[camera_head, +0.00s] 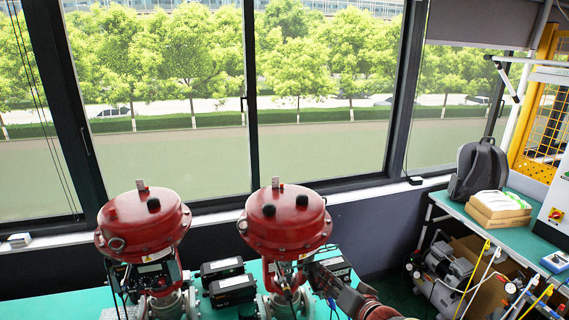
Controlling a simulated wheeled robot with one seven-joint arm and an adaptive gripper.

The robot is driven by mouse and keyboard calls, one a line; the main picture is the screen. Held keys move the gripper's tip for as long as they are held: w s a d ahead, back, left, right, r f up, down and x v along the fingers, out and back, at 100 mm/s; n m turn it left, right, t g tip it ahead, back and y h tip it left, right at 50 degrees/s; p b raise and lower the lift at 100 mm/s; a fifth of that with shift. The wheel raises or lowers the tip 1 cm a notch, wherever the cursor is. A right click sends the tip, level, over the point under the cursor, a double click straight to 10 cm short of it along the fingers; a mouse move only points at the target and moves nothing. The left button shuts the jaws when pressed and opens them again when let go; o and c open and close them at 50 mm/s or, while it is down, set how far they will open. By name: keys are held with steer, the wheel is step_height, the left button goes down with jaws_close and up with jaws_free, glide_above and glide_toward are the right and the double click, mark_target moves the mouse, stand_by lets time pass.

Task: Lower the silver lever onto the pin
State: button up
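Two red valve actuators with round domed tops stand on a teal bench (50,308): a left one (143,222) and a right one (285,222). My arm reaches in from the bottom right. My gripper (308,272) is at the frame under the right actuator's dome, close to or touching it. The gripper is small and dark here, and I cannot tell whether its fingers are open or shut. The silver lever and the pin cannot be made out; the dome, the frame parts and my gripper crowd that spot.
Black boxes (232,290) lie on the bench between the actuators. Windows run behind. At the right, another teal bench holds a grey backpack (480,168) and a cardboard package (497,208). A compressor (445,280) and hoses stand below it.

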steer(key=s+d+r+g+h, duration=0.3)
steer(key=s+d+r+h, duration=0.3)
steer(key=s+d, duration=0.5)
steer(key=s+a+n+g+y+b, duration=0.1)
steer(key=s+a+n+g, duration=0.1)
steer(key=s, duration=0.7)
steer(key=s+a+n+g, duration=0.2)
steer(key=s+a+g, duration=0.1)
steer(key=s, duration=0.7)
steer(key=w+f+m+t+b, duration=0.1)
steer(key=w+f+m+t, duration=0.15)
steer(key=w, duration=0.85)
steer(key=w+f+m+t, duration=0.1)
steer(key=w+t, duration=0.2)
steer(key=w, duration=0.9)
steer(key=w+a+f+t+y+b, duration=0.1)
steer(key=w+a+f+y, duration=0.3)
steer(key=w+a, duration=0.4)
steer(key=w+a+f+t+y+b, duration=0.1)
steer(key=w+a+f+y, duration=0.3)
steer(key=w+a, duration=0.4)
steer(key=shift+a+f+b, duration=0.45)
steer(key=shift+a+f, duration=0.4)
steer(key=shift+a, duration=0.35)
